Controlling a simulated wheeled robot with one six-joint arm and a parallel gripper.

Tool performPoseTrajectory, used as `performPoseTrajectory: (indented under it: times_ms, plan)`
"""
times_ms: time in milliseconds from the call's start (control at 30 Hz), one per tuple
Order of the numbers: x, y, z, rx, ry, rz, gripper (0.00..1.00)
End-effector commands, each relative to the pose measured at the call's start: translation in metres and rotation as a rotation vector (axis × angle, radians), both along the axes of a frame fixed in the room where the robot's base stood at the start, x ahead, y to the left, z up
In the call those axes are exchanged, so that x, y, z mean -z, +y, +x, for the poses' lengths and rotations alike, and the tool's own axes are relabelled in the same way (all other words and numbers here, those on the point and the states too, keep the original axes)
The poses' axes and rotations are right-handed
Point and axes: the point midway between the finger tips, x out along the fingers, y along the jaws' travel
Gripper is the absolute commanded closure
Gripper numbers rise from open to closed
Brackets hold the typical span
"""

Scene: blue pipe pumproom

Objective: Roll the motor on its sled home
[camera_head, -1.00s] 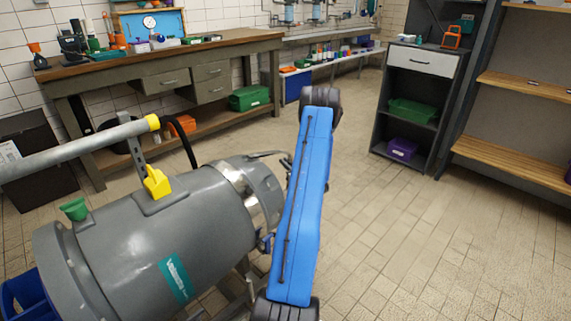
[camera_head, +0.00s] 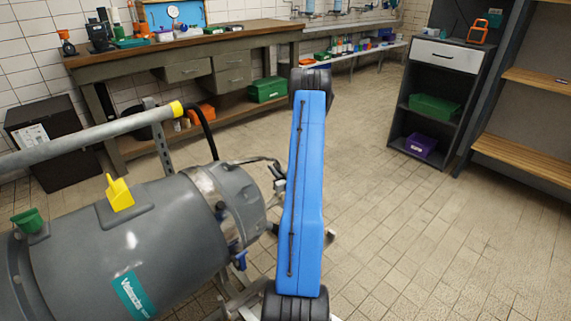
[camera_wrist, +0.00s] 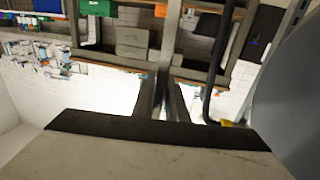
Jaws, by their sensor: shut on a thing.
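The motor (camera_head: 120,245), a large grey cylinder with a teal label, lies on its side at the lower left of the head view. A pale metal frame (camera_head: 240,303), which looks like part of its sled, shows under its right end. My blue arm stands upright just right of the motor and hides my gripper in the head view. In the wrist view my gripper (camera_wrist: 168,90) shows as two narrow dark fingers close together, above a broad dark edge. It is shut, but what it holds is too small and blurred to make out.
A grey pipe (camera_head: 85,136) with a yellow end runs above the motor. A workbench (camera_head: 215,46) stands along the back wall, with a dark bin (camera_head: 55,150) at its left. A cabinet (camera_head: 440,54) and shelves (camera_head: 518,152) stand at the right. The tiled floor (camera_head: 410,240) on the right is clear.

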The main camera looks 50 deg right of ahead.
Motion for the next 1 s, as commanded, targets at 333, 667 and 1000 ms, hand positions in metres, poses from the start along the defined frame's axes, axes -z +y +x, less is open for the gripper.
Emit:
performPoseTrajectory:
  times_ms: [333,667,1000]
  plan:
    - [-0.001,0.026,0.008,0.002,-0.001,-0.004,1.00]
    - [-0.001,0.029,0.009,-0.001,-0.001,-0.003,1.00]
    - [-0.001,0.026,0.007,0.005,-0.001,-0.004,0.69]
